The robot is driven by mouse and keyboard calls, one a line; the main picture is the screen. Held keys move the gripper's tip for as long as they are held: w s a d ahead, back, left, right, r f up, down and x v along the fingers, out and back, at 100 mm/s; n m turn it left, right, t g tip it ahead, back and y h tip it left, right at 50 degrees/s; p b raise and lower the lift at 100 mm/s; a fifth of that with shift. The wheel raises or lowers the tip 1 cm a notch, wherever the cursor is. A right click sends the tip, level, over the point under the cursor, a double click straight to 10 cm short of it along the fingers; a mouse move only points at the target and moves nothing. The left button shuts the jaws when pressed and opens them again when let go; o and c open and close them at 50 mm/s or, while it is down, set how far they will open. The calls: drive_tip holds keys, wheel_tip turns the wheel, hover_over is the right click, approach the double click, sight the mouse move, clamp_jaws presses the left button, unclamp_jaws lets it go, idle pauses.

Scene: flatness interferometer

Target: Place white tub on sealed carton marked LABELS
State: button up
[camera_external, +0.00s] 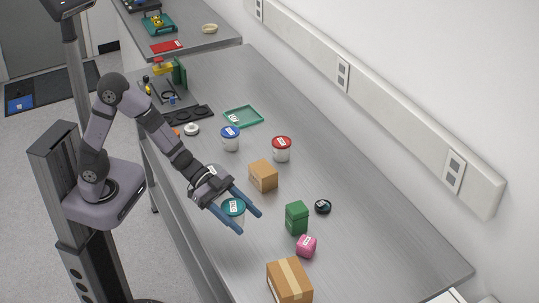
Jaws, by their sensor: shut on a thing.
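My gripper (248,221) is low over the front part of the bench, its blue fingers shut around a tub with a teal lid (234,207). The lid carries a white label, and the white side of the tub shows only in part between the fingers. I cannot tell whether its base touches the bench. A brown taped carton (289,282) stands at the near end of the bench, to the lower right of my gripper. A smaller brown carton (263,176) stands behind and right of the gripper. Lettering on both cartons is too small to read.
A blue-lidded tub (230,139) and a red-lidded tub (281,149) stand farther back. A green tray (243,117) lies behind. The bench's right side is clear.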

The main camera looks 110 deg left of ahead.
drive_tip(key=w+d+r+m+h+p, duration=0.15)
drive_tip(key=w+d, duration=0.25)
drive_tip(key=d, duration=0.5)
drive_tip(key=w+d+r+p, duration=0.2)
drive_tip(key=w+d+p, duration=0.15)
drive_tip(key=d, duration=0.55)
wheel_tip(320, 180, up, 7)
drive_tip(key=n+y, duration=0.5)
drive_tip(key=y, duration=0.1)
hover_over(302, 279)
drive_tip(key=shift+w+f+t+p, duration=0.1)
drive_tip(key=shift+f+t+p, duration=0.05)
drive_tip(key=shift+t+p, duration=0.25)
drive_tip(key=shift+f+p, duration=0.45)
drive_tip(key=shift+f, duration=4.55)
